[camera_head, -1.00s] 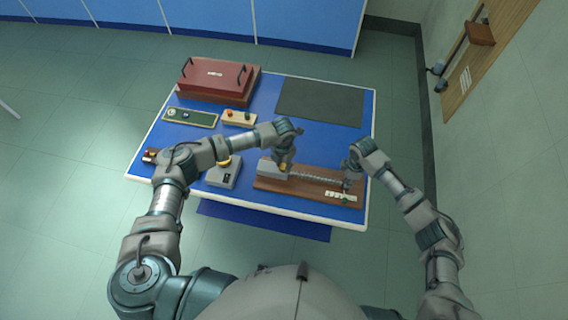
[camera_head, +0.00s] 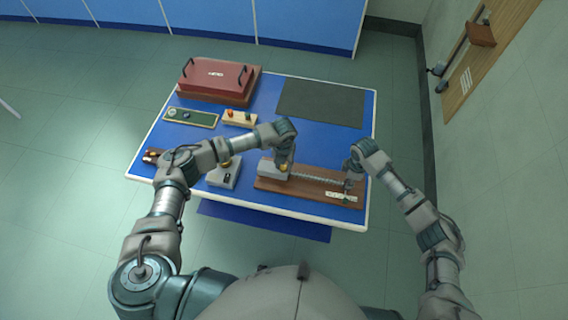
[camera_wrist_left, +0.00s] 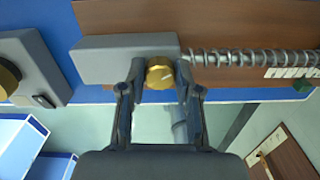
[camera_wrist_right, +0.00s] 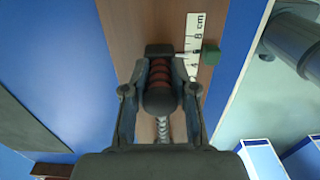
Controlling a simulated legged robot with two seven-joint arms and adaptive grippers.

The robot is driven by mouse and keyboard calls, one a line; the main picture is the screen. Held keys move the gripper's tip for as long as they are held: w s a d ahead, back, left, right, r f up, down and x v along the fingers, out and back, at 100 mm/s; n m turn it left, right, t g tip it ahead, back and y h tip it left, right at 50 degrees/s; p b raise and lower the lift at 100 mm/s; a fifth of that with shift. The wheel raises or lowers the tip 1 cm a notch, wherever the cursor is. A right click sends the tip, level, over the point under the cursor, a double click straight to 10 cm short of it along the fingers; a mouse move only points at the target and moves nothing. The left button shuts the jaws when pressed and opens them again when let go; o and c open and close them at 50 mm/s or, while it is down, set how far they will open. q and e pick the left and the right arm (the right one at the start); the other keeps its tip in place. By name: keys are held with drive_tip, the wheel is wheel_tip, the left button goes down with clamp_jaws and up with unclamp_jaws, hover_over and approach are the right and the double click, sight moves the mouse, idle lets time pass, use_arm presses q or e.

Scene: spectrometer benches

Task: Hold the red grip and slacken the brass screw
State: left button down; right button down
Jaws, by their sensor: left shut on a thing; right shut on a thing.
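The brass screw (camera_wrist_left: 160,74) is a round knob on a grey block (camera_wrist_left: 100,62) at one end of a spring on a wooden board (camera_head: 266,184). My left gripper (camera_wrist_left: 160,72) is shut on the brass screw, with a finger on each side of it. The red grip (camera_wrist_right: 160,70) is a ribbed, dark red handle at the spring's other end. My right gripper (camera_wrist_right: 160,88) is shut on the red grip, with its fingers along both sides. In the head view my right gripper (camera_head: 349,176) largely hides the grip. The spring (camera_wrist_left: 250,58) runs between block and grip.
A scale strip (camera_wrist_right: 193,45) and a green block (camera_wrist_right: 210,54) lie beside the red grip. A second grey block with a brass knob (camera_head: 223,175) stands left of the board. A red case (camera_head: 214,77) and a dark mat (camera_head: 321,101) lie at the back of the blue table.

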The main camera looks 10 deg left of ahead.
use_arm(q)
drive_tip(key=shift+s+f, duration=0.1)
drive_tip(key=shift+s, duration=0.1)
drive_tip(key=c, duration=0.8)
unclamp_jaws()
drive_tip(key=shift+w+r, duration=0.1)
drive_tip(key=shift+r, duration=0.1)
wheel_tip(320, 180, up, 12)
drive_tip(key=shift+f, duration=0.2)
drive_tip(key=shift+a, duration=0.1)
